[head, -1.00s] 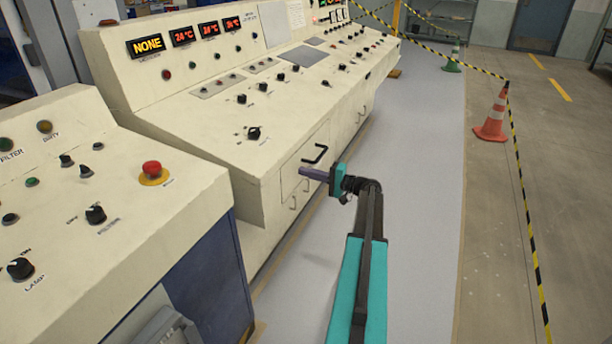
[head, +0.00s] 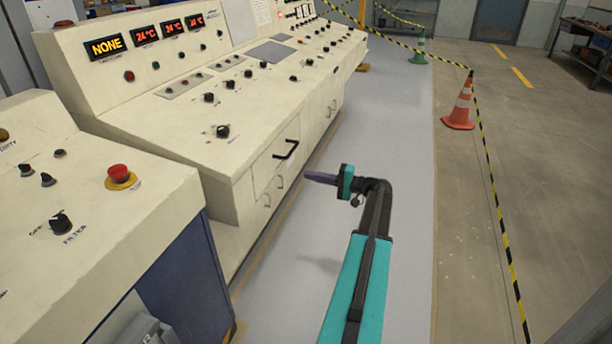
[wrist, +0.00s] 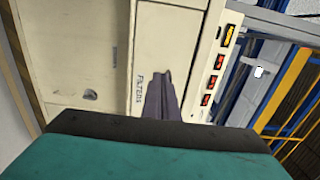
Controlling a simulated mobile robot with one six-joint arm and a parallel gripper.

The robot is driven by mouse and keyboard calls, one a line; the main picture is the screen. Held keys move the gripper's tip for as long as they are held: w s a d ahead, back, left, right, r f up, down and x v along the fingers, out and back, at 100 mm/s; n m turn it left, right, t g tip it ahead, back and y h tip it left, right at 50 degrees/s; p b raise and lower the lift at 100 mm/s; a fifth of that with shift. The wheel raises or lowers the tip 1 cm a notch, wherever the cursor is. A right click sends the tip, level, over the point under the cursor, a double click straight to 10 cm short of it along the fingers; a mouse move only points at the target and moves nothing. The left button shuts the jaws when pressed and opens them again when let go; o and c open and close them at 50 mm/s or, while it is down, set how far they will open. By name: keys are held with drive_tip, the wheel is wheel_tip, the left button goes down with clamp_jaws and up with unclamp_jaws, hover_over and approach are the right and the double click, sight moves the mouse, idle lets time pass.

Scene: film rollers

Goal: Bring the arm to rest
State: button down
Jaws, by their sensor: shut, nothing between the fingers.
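My arm reaches forward over the grey floor strip in the head view, its teal link in the lower middle. My gripper (head: 318,178) points left toward the cream console (head: 240,135), apart from it and to the right of the drawer with a black handle (head: 286,150). Its dark fingers are together with nothing between them. In the wrist view the shut fingers (wrist: 160,90) show in the middle, in front of the console front with the "FILTERS" label (wrist: 139,90).
A nearer console with a red stop button (head: 120,175) stands at left. An orange cone (head: 461,105) holds black-and-yellow tape (head: 497,215) along the right side. A green cone (head: 419,50) stands farther back. The grey floor strip (head: 405,170) between console and tape is clear.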

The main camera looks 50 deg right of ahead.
idle(0.5)
drive_tip(key=w+a+f+n+g+y+p, duration=0.1)
drive_tip(key=w+a+f+g, duration=0.2)
drive_tip(key=a+f, duration=0.55)
drive_tip(key=w+a+f+n+g+y+p, duration=0.1)
drive_tip(key=w+a+f+g+p, duration=0.2)
drive_tip(key=a, duration=1)
drive_tip(key=w+a+f+n+g+y, duration=0.1)
drive_tip(key=w+a+f+g, duration=0.15)
drive_tip(key=a+f, duration=0.6)
drive_tip(key=s+a+f+n+g+h+p, duration=0.1)
drive_tip(key=s+a+f+n+g, duration=0.15)
drive_tip(key=s+a, duration=0.45)
drive_tip(key=s+a+f+n+g+p, duration=0.1)
drive_tip(key=s+a+f+g+p, duration=0.2)
drive_tip(key=a, duration=0.8)
drive_tip(key=s+a+f+n+g+h, duration=0.1)
drive_tip(key=s+a+f+n+g, duration=0.1)
drive_tip(key=s+a+f+g, duration=0.45)
drive_tip(key=s+a+n+g+h+p, duration=0.1)
drive_tip(key=s+a+n+h, duration=0.1)
drive_tip(key=s, duration=0.5)
drive_tip(key=s+a+n+g+h+p, duration=0.1)
drive_tip(key=s+a+n+h+p, duration=0.1)
drive_tip(key=s, duration=0.6)
drive_tip(key=shift+s+a+r+n+h, duration=0.3)
drive_tip(key=shift+a+n+h, duration=0.65)
drive_tip(key=shift+h, duration=0.45)
drive_tip(key=shift+a, duration=0.1)
